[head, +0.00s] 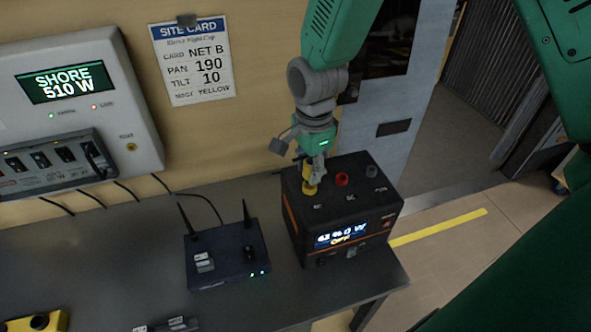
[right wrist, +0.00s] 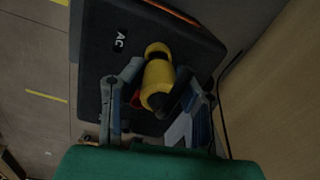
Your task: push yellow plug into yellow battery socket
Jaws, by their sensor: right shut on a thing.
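The black battery box (head: 345,215) stands at the right end of the grey bench, with sockets on its top. My right gripper (head: 310,172) reaches down over its back left corner and is shut on the yellow plug (head: 308,181). The right wrist view shows the yellow plug (right wrist: 158,76) between the fingers (right wrist: 158,82), with a black part at its near end. A yellow ring with a dark middle (right wrist: 157,48) lies in line with the plug's far end, at the yellow socket's place. The plug hides most of the socket, and I cannot tell how deep it sits. My left gripper is out of view.
A red socket (head: 342,179) and a dark one (head: 372,171) sit beside it on the box top. A black router (head: 226,257) with upright antennas stands left of the box. A wall panel (head: 75,105) reads SHORE 510 W. The bench between is clear.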

